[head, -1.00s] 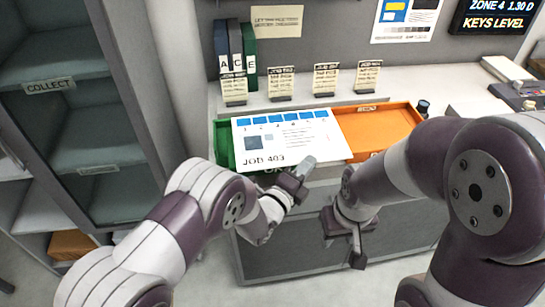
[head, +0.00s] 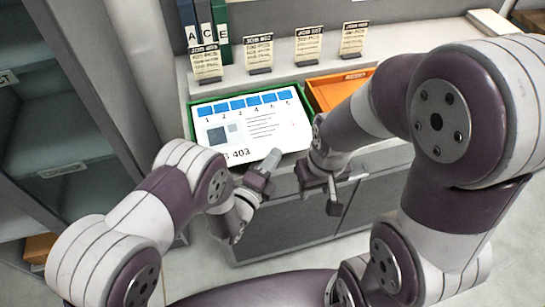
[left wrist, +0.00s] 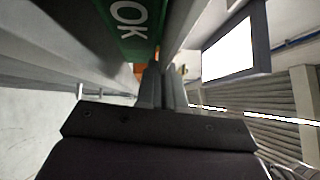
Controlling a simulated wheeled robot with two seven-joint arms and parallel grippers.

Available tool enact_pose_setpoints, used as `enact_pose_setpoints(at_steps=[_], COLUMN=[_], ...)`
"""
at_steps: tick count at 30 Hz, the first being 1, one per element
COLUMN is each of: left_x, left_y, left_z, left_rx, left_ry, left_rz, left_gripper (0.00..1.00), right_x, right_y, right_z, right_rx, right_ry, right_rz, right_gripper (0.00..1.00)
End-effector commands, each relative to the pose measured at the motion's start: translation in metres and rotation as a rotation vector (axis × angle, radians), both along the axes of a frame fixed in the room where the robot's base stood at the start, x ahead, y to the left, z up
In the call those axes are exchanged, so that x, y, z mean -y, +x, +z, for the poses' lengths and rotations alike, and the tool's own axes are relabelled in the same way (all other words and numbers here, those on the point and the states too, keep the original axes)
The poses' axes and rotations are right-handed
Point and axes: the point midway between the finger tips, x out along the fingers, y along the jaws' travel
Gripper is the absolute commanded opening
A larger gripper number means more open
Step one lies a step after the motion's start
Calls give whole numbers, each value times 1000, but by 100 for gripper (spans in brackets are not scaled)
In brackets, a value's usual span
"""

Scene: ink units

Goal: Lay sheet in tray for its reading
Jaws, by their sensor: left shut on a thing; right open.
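The white sheet (head: 250,128), printed JOB 403 with a row of blue numbered blocks, lies flat over the green tray (head: 303,103). The tray's rim shows along the back and right side. My left gripper (head: 267,166) is shut on the sheet at its front right edge. Whether the sheet touches the tray floor is hidden. My right gripper (head: 330,190) is open and empty, in front of the cabinet, right of the sheet.
An orange tray (head: 325,95) stands right of the green one, partly hidden by my right arm. Several job cards on stands (head: 258,53) line the shelf behind. Binders (head: 203,22) stand at the back left. An open-fronted cabinet (head: 62,170) is at left.

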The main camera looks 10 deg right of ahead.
Motion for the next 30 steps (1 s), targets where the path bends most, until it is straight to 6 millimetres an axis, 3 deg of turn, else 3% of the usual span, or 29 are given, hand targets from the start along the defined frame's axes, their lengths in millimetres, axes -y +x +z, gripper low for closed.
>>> enact_pose_setpoints(at_steps=[2,5,6,17,30], left_x=[0,0,0,-2,-75], left_y=[0,0,0,-2,-77], left_z=[-4,-3,-3,7,-3], left_rx=[1,1,1,-1,0], left_ry=[-1,-1,-1,1,1], left_rz=[0,0,0,0,1], left_gripper=[0,30,33,33,33], right_x=[0,0,0,0,0], right_y=[0,0,0,0,0], right_z=[-5,-3,-3,7,-11], right_rx=[0,-1,0,0,0], right_ry=[0,0,0,0,0], right_rz=[0,0,0,0,0], right_gripper=[43,43,43,43,43])
